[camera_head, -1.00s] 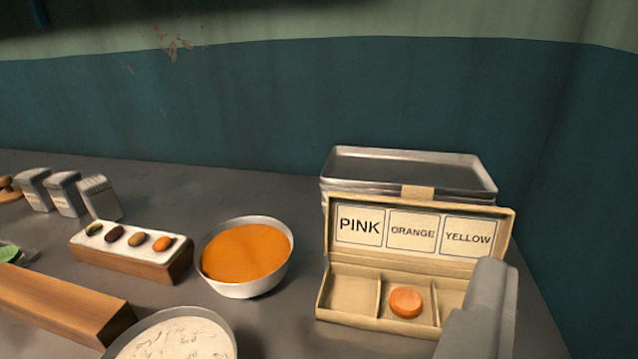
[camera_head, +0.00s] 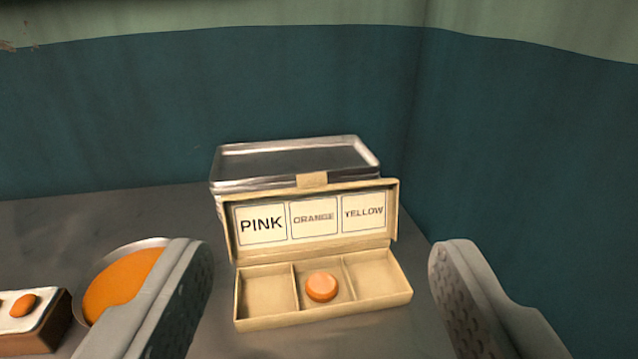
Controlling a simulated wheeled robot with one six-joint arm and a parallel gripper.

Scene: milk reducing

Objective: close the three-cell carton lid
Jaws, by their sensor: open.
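The three-cell carton (camera_head: 255,322) stands on the counter in the middle of the view, between my fingers in the picture. Its lid (camera_head: 315,245) is raised at the back, upright, with labels reading PINK, ORANGE and YELLOW and a small tab (camera_head: 312,180) on its top edge. An orange disc (camera_head: 321,286) lies in the middle cell; the left and right cells look empty. My gripper (camera_head: 322,275) is open, with one finger on each side of the carton and nothing between the fingertips. It appears nearer the camera than the carton; exact distance is unclear.
Metal trays (camera_head: 290,160) are stacked right behind the lid. A bowl of orange contents (camera_head: 122,282) stands at left, partly hidden by my left finger. A block with a white top (camera_head: 35,325) is at the lower left. Walls close off the back and right.

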